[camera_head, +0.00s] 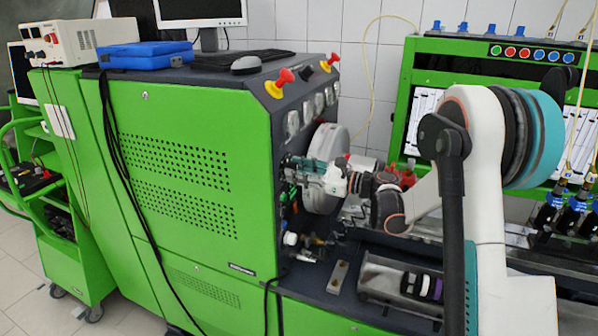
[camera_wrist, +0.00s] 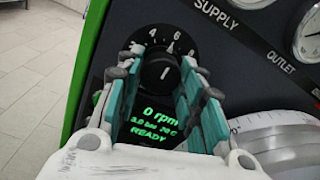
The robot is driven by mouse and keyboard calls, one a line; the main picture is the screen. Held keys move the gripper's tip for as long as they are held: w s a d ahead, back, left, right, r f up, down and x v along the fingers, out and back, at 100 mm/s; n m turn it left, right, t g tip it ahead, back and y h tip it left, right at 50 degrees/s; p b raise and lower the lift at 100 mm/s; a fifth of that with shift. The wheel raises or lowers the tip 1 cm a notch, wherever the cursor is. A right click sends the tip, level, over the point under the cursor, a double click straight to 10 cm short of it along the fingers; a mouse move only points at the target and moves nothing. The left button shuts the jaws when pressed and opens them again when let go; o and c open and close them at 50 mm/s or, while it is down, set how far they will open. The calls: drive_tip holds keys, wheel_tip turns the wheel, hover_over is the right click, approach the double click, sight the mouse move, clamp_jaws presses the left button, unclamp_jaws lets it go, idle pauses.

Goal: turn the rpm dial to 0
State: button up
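The rpm dial (camera_wrist: 163,73) is a round black knob on a dark panel, with white numbers including 4, 6 and 8 around its upper side. A light mark on the knob points roughly upward. Below it, a green display (camera_wrist: 156,122) reads "0 rpm", a blurred line and "READY". My gripper (camera_wrist: 162,70) is open, its teal-padded fingers on the left and right of the knob. I cannot tell whether the pads touch it.
Pressure gauges (camera_wrist: 310,35) labelled SUPPLY and OUTLET are at the upper right of the panel. A large pale round housing (camera_head: 326,145) stands close beside my gripper. Red-and-yellow emergency knobs (camera_head: 280,82) sit on top of the green cabinet (camera_head: 185,160).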

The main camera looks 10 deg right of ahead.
drive_tip(key=shift+c, duration=1.2)
drive_tip(key=shift+n, duration=0.3)
drive_tip(key=n+b, duration=0.5)
drive_tip(key=n, duration=1.8)
drive_tip(key=shift+y, duration=0.3)
drive_tip(key=shift+n, duration=0.5)
drive_tip(key=o, duration=1.1)
drive_tip(key=shift+r, duration=0.1)
drive_tip(key=shift+c, duration=0.2)
